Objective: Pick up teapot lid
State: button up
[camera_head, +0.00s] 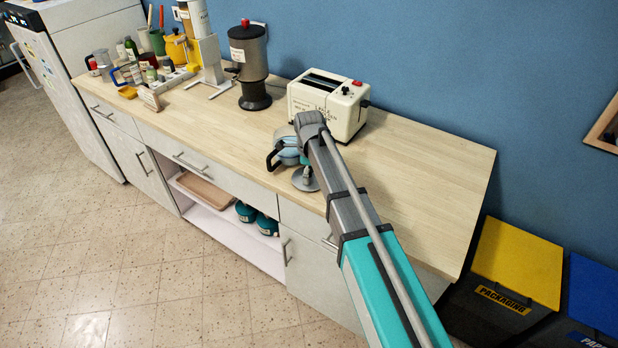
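A glass pot with a dark handle (273,160) stands at the counter's front edge, left of my arm; it looks like the teapot. Its right side and top are partly hidden by my arm. A small grey disc with a short stem (305,182) shows just right of the pot, below a teal piece. I cannot tell whether this disc is the lid or part of my wrist. My arm reaches in from the lower right and bends down beside the pot. My gripper's fingers cannot be made out, nor whether they hold anything.
A cream toaster (325,105) stands close behind my arm. A dark urn (250,65) stands further left, with jars and cups beyond. Two teal pots (256,218) sit on the open shelf below. The counter's right end (430,180) is clear.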

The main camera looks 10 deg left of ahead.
jog(key=shift+s+d+r, duration=0.1)
jog(key=shift+s, duration=0.1)
jog(key=c, duration=0.8)
jog(key=shift+c, duration=0.2)
jog(key=shift+r, duration=0.1)
jog(key=shift+r, duration=0.1)
grip_shut()
jog(key=shift+w+r+p, duration=0.2)
jog(key=shift+r+p, duration=0.45)
jog(key=shift+p, duration=0.3)
jog(key=s+d+r+p, duration=0.2)
jog(key=s+r+p, duration=0.3)
jog(key=s, duration=0.1)
jog(key=s+d+r+p, duration=0.3)
jog(key=s+r+p, duration=0.3)
jog(key=shift+s+d, duration=0.25)
jog(key=shift+s, duration=0.15)
